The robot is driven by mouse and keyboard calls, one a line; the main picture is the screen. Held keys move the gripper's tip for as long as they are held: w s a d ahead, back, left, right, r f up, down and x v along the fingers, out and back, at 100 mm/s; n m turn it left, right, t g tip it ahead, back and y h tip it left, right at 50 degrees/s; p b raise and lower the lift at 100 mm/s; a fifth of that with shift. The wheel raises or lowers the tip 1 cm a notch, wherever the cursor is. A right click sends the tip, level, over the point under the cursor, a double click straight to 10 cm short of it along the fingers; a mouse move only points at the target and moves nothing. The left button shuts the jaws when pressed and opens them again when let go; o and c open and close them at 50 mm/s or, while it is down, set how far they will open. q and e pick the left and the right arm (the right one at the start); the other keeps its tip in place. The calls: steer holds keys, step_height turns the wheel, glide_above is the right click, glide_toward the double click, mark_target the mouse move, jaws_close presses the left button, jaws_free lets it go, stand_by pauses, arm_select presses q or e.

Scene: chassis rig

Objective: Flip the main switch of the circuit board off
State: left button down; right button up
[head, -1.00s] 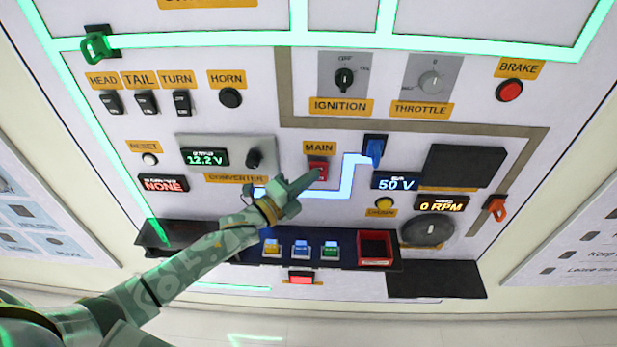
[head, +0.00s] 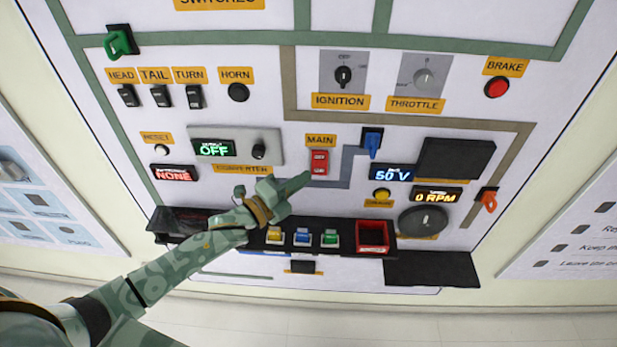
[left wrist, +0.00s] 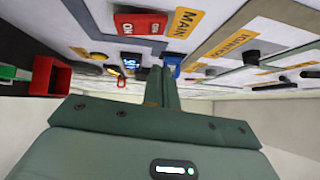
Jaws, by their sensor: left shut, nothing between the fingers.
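The red main switch (head: 320,161) sits on the panel under the yellow MAIN label (head: 320,140). It also shows at the top of the left wrist view (left wrist: 140,24), with ON and OFF lettering; which half is pressed in is hard to tell. My left gripper (head: 304,180) is shut and empty. Its tips are just below and left of the switch in the head view, seemingly close to the panel; whether they touch it is unclear. The fingers also show in the left wrist view (left wrist: 162,90). My right gripper is not in view.
The converter display (head: 214,148) reads OFF, and another display (head: 392,173) reads 50 V. A blue lever (head: 372,142) is right of the switch. Below, a dark shelf (head: 345,236) sticks out with colored blocks and a red box (head: 373,235).

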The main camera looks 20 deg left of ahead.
arm_select(q)
steer(key=v, duration=0.7)
steer(key=shift+r, duration=0.65)
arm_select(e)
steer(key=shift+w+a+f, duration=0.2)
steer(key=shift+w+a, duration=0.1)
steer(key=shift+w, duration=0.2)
arm_select(q)
steer(key=shift+a, duration=0.1)
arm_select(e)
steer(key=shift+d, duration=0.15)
